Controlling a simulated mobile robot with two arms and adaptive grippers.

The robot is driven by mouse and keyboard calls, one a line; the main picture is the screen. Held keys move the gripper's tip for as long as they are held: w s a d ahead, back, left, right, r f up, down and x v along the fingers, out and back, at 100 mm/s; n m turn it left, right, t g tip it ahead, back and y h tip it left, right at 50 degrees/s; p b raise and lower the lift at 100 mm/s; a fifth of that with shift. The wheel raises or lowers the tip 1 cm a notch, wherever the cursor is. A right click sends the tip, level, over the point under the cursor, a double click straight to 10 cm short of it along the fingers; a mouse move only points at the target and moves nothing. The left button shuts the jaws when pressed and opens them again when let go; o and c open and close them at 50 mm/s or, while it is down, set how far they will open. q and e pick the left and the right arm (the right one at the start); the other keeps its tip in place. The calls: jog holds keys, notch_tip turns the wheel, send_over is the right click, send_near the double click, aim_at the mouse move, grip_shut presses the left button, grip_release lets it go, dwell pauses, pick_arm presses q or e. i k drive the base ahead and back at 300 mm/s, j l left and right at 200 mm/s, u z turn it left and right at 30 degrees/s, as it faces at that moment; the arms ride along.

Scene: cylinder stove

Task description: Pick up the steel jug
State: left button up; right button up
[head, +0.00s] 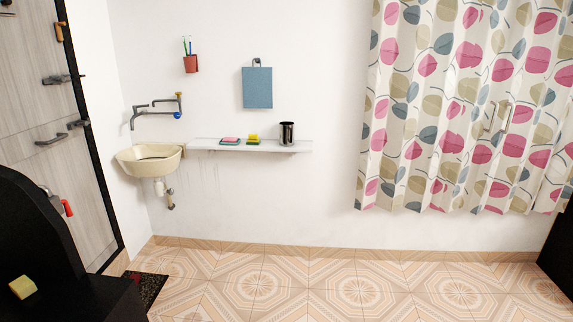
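The steel jug (287,133) is a dark, shiny cylinder. It stands upright near the right end of a white wall shelf (222,146) in the head view. No gripper touches it. Neither my left nor my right gripper shows in this view, so I cannot see how they stand.
A cream washbasin (149,159) with a tap (157,112) is left of the shelf. A pink-and-green item (230,141) and a yellow-and-green item (253,139) lie left of the jug. A patterned curtain (464,100) hangs at right.

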aim_at(285, 128)
jog(key=i+z, duration=0.1)
jog(key=i, duration=1)
jog(key=i+j+z, duration=0.1)
jog(key=i, duration=1.05)
jog(key=j, duration=0.1)
